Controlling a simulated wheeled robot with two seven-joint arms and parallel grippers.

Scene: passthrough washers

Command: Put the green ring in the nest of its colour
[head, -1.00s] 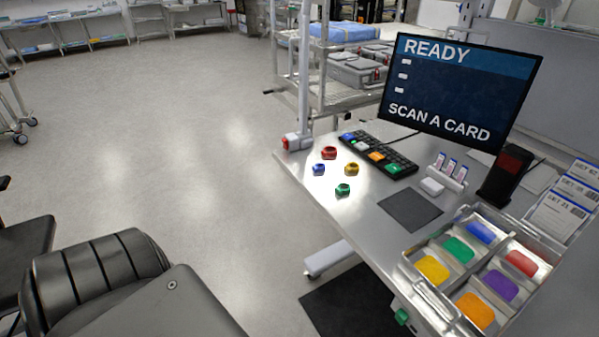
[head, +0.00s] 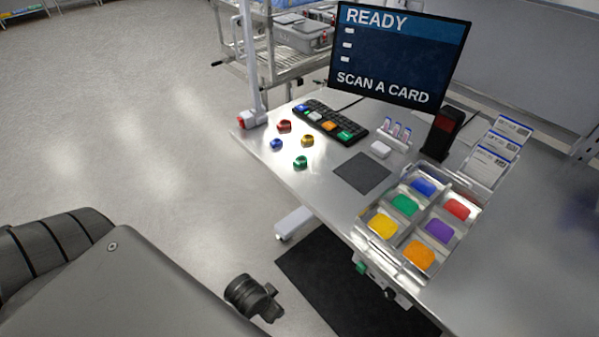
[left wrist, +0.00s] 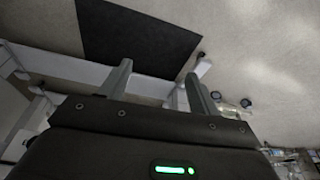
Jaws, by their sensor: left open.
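The green ring (head: 300,162) lies on the steel table (head: 315,187) near its left edge. A red ring (head: 284,126), a blue ring (head: 276,144) and a yellow ring (head: 307,140) lie close behind it. The green nest (head: 404,204) is a coloured pad in the left middle compartment of a clear-walled tray (head: 360,232). My left gripper (left wrist: 157,70) shows in the left wrist view, its two fingers apart with nothing between them. No ring shows in that view. The gripper itself is not recognisable in the head view. My right gripper is not in view.
A black keypad (head: 330,122) with coloured keys lies behind the rings. A dark mat (head: 362,174) lies between rings and tray. A monitor (head: 400,55), a dark scanner (head: 442,133) and a card rack (head: 492,165) stand behind. A black floor mat (head: 335,290) lies in front.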

